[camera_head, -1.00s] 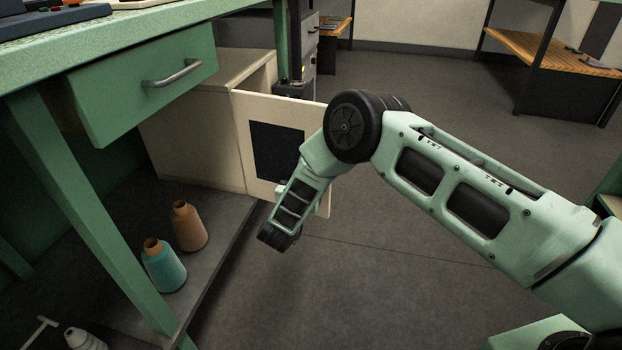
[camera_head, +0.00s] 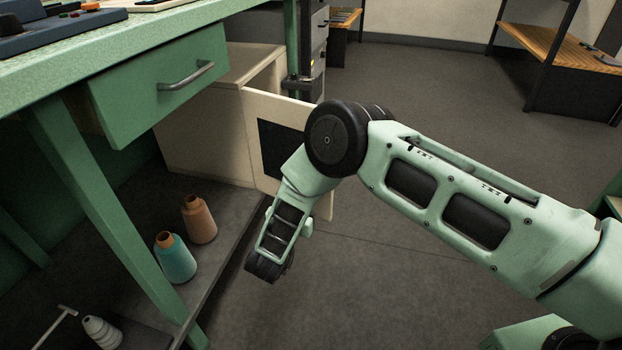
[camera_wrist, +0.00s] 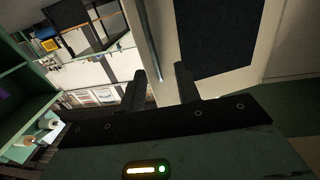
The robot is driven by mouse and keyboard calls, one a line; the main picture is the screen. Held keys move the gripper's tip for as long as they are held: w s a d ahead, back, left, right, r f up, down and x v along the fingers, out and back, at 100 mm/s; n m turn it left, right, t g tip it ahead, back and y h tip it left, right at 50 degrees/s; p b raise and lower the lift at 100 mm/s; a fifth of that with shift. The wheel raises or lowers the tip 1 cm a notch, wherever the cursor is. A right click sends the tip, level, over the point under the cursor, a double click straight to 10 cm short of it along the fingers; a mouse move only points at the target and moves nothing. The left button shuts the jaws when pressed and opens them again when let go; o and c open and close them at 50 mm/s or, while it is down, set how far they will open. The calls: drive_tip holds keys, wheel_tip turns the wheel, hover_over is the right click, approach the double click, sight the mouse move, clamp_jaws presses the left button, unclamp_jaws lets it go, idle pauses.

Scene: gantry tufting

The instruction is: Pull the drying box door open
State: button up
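The drying box (camera_head: 205,135) is a cream cabinet under the green bench. Its cream door (camera_head: 262,185) with a dark window panel (camera_head: 270,140) stands swung out from the box, and a gap shows behind its top edge. My arm covers the door's right part. In the wrist view the door (camera_wrist: 170,50) and its dark panel (camera_wrist: 215,35) fill the upper right. A thin grey bar (camera_wrist: 149,40), perhaps the door's handle, runs down towards the gap between my fingers. My gripper (camera_wrist: 161,70) is open, with nothing visibly clamped.
A green drawer with a metal handle (camera_head: 187,77) hangs above the box. An orange-brown cone (camera_head: 200,222) and a teal cone (camera_head: 176,262) stand on the low shelf beside the door. Grey floor (camera_head: 420,110) is clear to the right. A wooden-topped rack (camera_head: 560,50) stands at the back right.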

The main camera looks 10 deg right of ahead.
drive_tip(key=p+v, duration=0.1)
drive_tip(key=v, duration=0.6)
drive_tip(key=shift+s+a, duration=0.15)
drive_tip(key=shift+s, duration=0.2)
drive_tip(key=w+a+r+n+g+y, duration=0.2)
drive_tip(key=w+a+r+n+y, duration=0.15)
drive_tip(key=a+r+y, duration=0.6)
drive_tip(key=s+a+r+n+g+y, duration=0.3)
drive_tip(key=s+r+n+g+y, duration=0.2)
drive_tip(key=s+r, duration=0.3)
drive_tip(key=s+d+r+n+g+h, duration=0.2)
drive_tip(key=s+d+r+n+g, duration=0.15)
drive_tip(key=s+d, duration=0.85)
drive_tip(key=s+d+r+n+g+h, duration=0.25)
drive_tip(key=s+d+r+g, duration=0.2)
drive_tip(key=s+d, duration=0.75)
wheel_tip(320, 180, up, 33)
drive_tip(key=a+p, duration=0.1)
drive_tip(key=p, duration=3.2)
drive_tip(key=shift+s+a+f+m+g+p, duration=0.2)
drive_tip(key=shift+s+f+m+g+p, duration=0.1)
drive_tip(key=shift+s+m+p, duration=0.15)
